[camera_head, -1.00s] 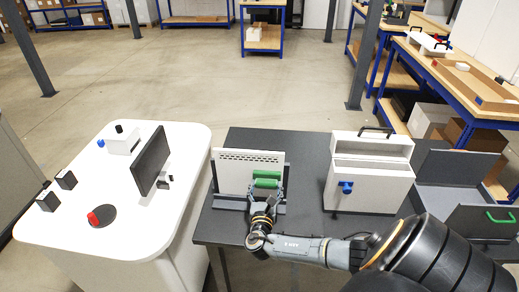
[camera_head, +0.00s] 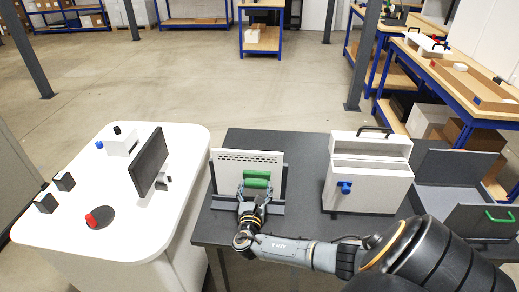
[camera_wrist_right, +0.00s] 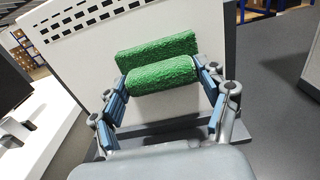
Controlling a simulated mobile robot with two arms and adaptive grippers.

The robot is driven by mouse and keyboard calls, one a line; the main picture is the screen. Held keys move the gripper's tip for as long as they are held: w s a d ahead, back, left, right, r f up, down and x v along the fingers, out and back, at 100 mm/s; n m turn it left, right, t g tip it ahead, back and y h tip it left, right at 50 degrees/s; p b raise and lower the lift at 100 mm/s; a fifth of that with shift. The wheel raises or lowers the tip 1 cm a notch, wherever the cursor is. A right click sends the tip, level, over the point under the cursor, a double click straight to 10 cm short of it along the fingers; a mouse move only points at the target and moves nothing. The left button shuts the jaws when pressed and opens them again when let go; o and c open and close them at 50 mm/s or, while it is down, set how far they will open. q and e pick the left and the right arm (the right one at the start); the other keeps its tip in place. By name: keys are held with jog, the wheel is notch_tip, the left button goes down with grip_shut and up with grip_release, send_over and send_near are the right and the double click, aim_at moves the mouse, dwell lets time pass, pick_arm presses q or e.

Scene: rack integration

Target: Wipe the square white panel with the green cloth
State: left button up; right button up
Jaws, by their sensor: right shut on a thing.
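The square white panel (camera_head: 228,166) stands upright in a dark grey holder (camera_head: 277,209) on the dark table, with a row of slots along its top. It also shows in the right wrist view (camera_wrist_right: 95,62). My right gripper (camera_head: 255,187) is in front of the panel, shut on the green cloth (camera_head: 257,178). In the right wrist view the cloth (camera_wrist_right: 160,76) is a roll between the two fingers, with a flat green part behind it at the panel's face. I cannot tell for certain whether it touches. My left gripper is not in view.
Right of the panel stands a white box (camera_head: 368,185) with a blue knob and black handle. A grey open case (camera_head: 455,175) with a green handle is further right. A white table (camera_head: 125,220) on the left holds a monitor (camera_head: 149,161) and a red button.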

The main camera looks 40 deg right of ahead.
jog(key=shift+w+a+b, duration=0.55)
jog(key=shift+w+a, duration=0.6)
jog(key=shift+w, duration=0.2)
jog(key=shift+w+a+b, duration=0.55)
jog(key=shift+w+a, duration=0.6)
jog(key=shift+w, duration=0.2)
jog(key=shift+w+a+b, duration=0.45)
jog(key=shift+w+a, duration=0.1)
jog(key=shift+w, duration=0.15)
jog(key=shift+w+a+b, duration=0.45)
jog(key=shift+w+a, duration=0.05)
jog(key=shift+w, duration=0.2)
jog(key=shift+r, duration=0.1)
jog(key=p+v, duration=0.3)
jog(key=v, duration=0.3)
